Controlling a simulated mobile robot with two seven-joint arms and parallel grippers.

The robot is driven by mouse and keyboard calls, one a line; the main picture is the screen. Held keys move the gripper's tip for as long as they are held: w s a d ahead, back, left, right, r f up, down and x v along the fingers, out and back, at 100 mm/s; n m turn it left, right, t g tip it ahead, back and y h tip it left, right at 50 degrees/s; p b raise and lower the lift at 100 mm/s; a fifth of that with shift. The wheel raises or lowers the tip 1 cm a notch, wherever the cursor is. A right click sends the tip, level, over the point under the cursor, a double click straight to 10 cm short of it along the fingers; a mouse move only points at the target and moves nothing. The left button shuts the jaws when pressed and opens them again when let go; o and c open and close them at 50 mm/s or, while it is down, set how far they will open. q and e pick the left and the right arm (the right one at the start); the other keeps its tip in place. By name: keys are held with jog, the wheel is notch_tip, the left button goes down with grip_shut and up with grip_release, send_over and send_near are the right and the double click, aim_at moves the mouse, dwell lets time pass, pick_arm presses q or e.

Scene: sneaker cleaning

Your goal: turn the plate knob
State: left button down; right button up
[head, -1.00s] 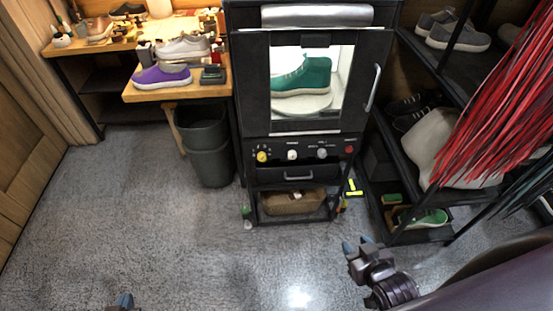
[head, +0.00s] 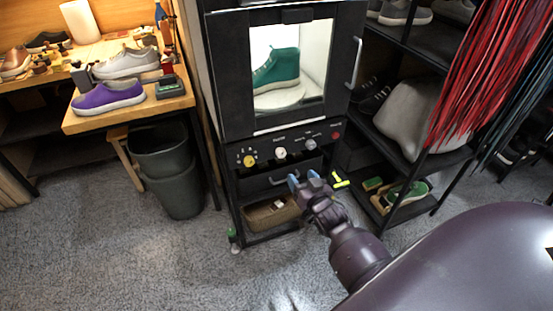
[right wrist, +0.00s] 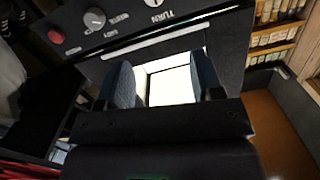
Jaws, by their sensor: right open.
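The black cabinet's control panel (head: 262,158) carries a row of controls under the window: a yellow knob (head: 249,160), a white knob (head: 281,153), a grey knob (head: 310,144) and a red button (head: 336,135). In the right wrist view the white knob (right wrist: 154,3) is cut by the top edge, beside lettering that reads "TURN". The round plate (head: 280,98) behind the window bears a teal high-top shoe (head: 277,72). My right gripper (head: 303,179) is open and empty, just below the panel, apart from the knobs. My left gripper is out of view.
Below the panel are a drawer handle (head: 292,171) and a shelf with a brown basket (head: 270,213). A dark bin (head: 172,178) and a shoe bench (head: 85,122) stand left. A shoe rack (head: 405,45) and hanging red laces (head: 490,80) are at right. Floor in front is clear.

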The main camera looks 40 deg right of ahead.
jog(key=m+b, duration=0.1)
jog(key=b, duration=0.1)
send_near(282, 155)
jog(key=f, duration=0.1)
jog(key=shift+m+t, duration=0.3)
jog(key=shift+t, duration=0.1)
jog(key=b+x, duration=0.2)
jog(key=x, duration=0.7)
jog(key=shift+d, duration=0.15)
jog(key=shift+w+d, duration=0.1)
jog(key=shift+w, duration=0.4)
jog(key=shift+w+r, duration=0.15)
jog(key=shift+w, duration=0.05)
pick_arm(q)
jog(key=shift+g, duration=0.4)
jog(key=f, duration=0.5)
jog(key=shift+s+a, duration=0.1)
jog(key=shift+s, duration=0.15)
